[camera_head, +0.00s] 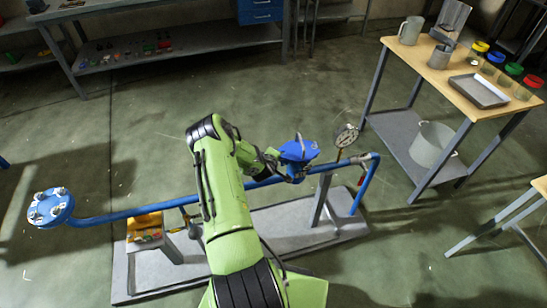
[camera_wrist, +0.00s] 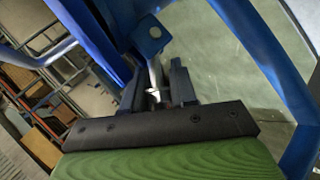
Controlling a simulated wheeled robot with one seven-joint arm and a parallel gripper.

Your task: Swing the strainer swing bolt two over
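The blue strainer (camera_head: 298,152) sits on the blue pipe in the middle of the head view. My gripper (camera_head: 278,168) is right beside it, small and partly hidden by my green arm. In the wrist view a thin silvery bolt (camera_wrist: 155,72) hangs below a blue lug (camera_wrist: 150,38) and runs down between the two dark fingers of my gripper (camera_wrist: 158,82). The fingers stand apart, with a narrow gap seen on either side of the bolt. Which swing bolt this is, I cannot tell.
A wooden-topped table (camera_head: 455,82) stands at right. A shelf bench is at the back. Open floor surrounds the rig.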

